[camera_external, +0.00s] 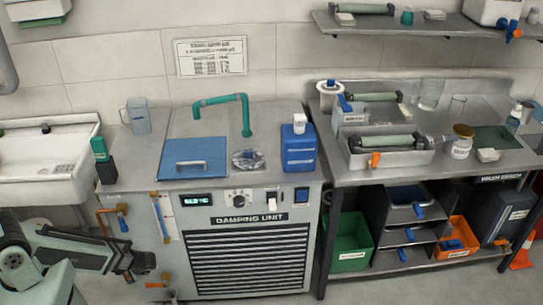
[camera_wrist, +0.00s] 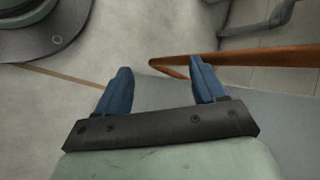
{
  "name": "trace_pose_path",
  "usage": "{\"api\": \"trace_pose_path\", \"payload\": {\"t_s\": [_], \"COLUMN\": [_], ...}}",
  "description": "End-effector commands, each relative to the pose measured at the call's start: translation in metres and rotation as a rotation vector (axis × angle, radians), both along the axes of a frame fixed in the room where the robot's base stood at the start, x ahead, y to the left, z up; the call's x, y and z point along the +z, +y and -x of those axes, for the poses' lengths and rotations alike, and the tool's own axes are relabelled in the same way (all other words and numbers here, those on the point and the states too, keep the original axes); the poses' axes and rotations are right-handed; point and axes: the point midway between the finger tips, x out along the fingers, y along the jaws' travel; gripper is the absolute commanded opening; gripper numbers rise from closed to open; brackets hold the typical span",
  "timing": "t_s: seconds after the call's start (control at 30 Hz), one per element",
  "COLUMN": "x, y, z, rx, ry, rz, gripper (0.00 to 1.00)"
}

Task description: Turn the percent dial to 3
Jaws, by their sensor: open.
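The damping unit (camera_external: 250,248) stands in the middle of the external view. The dial's marks and pointer are too small to read. My gripper (camera_external: 126,264) is at the lower left, left of the unit's front and lower than the dial, well apart from it. In the wrist view its blue fingers (camera_wrist: 160,82) are spread with nothing between them. The dial does not show in the wrist view.
A copper pipe (camera_external: 103,222) with a blue handle stands left of the unit; an orange-brown pipe (camera_wrist: 250,58) crosses behind the right finger in the wrist view. A blue lid (camera_external: 193,157) and blue bottle (camera_external: 299,147) are on the unit's top. The wash bench (camera_external: 350,177) stands right.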

Motion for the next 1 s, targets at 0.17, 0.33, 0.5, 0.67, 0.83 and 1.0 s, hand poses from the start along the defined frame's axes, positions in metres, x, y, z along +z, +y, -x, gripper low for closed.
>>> {"api": "trace_pose_path", "payload": {"t_s": [0.17, 0.33, 0.5, 0.67, 0.83, 1.0], "x": [0.002, 0.006, 0.011, 0.018, 0.032, 0.061], "y": [-0.042, -0.081, -0.121, -0.162, -0.211, -0.276], "z": [0.005, 0.015, 0.03, 0.047, 0.07, 0.096], "rx": [-0.214, -0.42, -0.626, -0.819, -1.026, -1.237], "ry": [0.033, 0.07, 0.106, 0.134, 0.144, 0.117], "rz": [-0.06, -0.132, -0.218, -0.313, -0.433, -0.59], "gripper": [0.69, 0.69, 0.69, 0.69, 0.69, 0.69]}}
